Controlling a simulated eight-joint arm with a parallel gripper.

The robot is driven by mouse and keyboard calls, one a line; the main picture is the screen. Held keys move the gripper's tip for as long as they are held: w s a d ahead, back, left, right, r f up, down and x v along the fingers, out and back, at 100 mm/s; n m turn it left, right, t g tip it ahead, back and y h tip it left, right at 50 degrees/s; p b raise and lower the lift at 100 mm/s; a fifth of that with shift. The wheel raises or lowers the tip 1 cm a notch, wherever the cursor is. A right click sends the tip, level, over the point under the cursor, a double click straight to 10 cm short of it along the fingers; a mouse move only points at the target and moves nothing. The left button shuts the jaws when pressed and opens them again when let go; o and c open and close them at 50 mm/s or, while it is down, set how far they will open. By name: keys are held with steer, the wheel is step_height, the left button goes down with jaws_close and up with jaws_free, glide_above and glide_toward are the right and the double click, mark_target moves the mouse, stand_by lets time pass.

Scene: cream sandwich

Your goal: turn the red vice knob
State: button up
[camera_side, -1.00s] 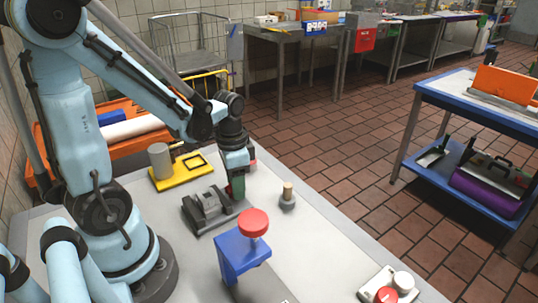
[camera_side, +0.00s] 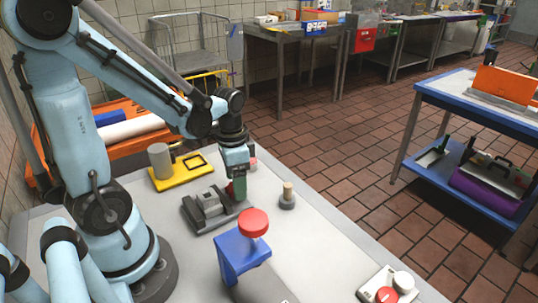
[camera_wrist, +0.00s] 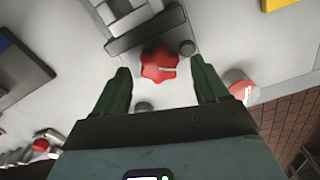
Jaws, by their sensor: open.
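The red vice knob (camera_wrist: 160,66) shows in the wrist view as a lobed knob with a pale line on it, at the end of the grey vice (camera_wrist: 135,22). In the side view the grey vice (camera_side: 207,206) sits on the table, and its knob is hidden behind my gripper. My gripper (camera_side: 238,190) points down at the vice's right end. In the wrist view its two green fingers (camera_wrist: 163,74) are apart, one on each side of the knob, with visible gaps. I cannot tell whether the fingertips are level with it.
A blue stand with a red round top (camera_side: 253,222) stands in front of the vice. A yellow tray (camera_side: 183,172) lies behind, and a white button box (camera_side: 372,285) is at the front right. Bare table (camera_side: 320,250) lies between.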

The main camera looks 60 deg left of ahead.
step_height(320, 180, up, 11)
steer(key=shift+r, duration=0.2)
stand_by(0.5)
steer(key=w+d+f+n+t, duration=0.1)
steer(key=w+d+n+t, duration=0.1)
steer(key=d+t, duration=0.5)
steer(key=shift+w+d+f+n, duration=0.15)
steer(key=shift+d+f+n, duration=0.1)
steer(key=shift+d+n, duration=0.25)
steer(key=s+a+r+m+g, duration=0.1)
steer(key=s+a+m+g, duration=0.2)
steer(key=a+g, duration=0.45)
steer(key=shift+t, duration=0.25)
steer(key=shift+w+a+f, duration=0.1)
steer(key=shift+a+f, duration=0.05)
steer(key=shift+f, duration=2.8)
steer(key=shift+w+a+f, duration=0.1)
steer(key=shift+a+f, duration=0.05)
steer(key=shift+f, duration=2.8)
